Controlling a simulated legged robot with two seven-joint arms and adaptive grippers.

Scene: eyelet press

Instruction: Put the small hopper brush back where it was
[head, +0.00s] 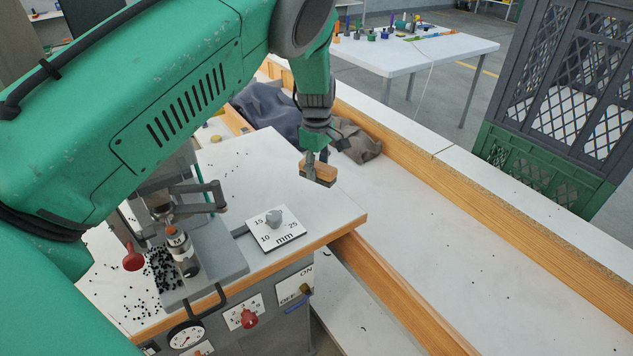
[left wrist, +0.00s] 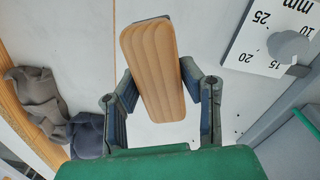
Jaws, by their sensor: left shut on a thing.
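The small hopper brush, a wooden block with dark bristles below (head: 319,173), is held in my left gripper (head: 315,160). In the left wrist view the brush's wooden back (left wrist: 153,70) lies between the two fingers (left wrist: 160,100), which are shut on it. In the head view the brush is above the right part of the press's white top (head: 235,165), near its wooden edge. Whether it touches the surface is hard to tell. My right gripper is not in view.
A size plate with a grey knob (head: 276,229) stands on the press top. The press head (head: 180,250) is left of it, with black eyelets (head: 155,275) scattered around. Grey cloths (head: 355,140) lie behind. A green crate (head: 540,165) stands at right.

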